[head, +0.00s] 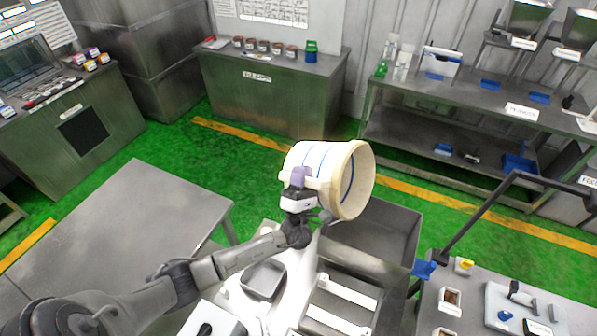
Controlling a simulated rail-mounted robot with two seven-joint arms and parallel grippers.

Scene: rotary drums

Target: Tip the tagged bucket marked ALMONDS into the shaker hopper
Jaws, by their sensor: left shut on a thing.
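A cream-white bucket (316,161) with blue stripes is held in the air near the middle of the head view. It is tipped on its side, its open mouth facing right. No ALMONDS marking can be read from here, and the bottom of its inside is hidden. My left gripper (303,190) is shut on the bucket at its near left side. An open grey metal hopper (385,246) is below and to the right of the bucket, with the bucket's rim over its far left part. No material is seen falling. My right gripper is not in view.
A dark bent bar (480,215) rises right of the hopper, beside a table (470,304) with small trays and tools. A bare metal table (120,225) stands at left. Benches line the back wall. Green floor (240,165) is open between.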

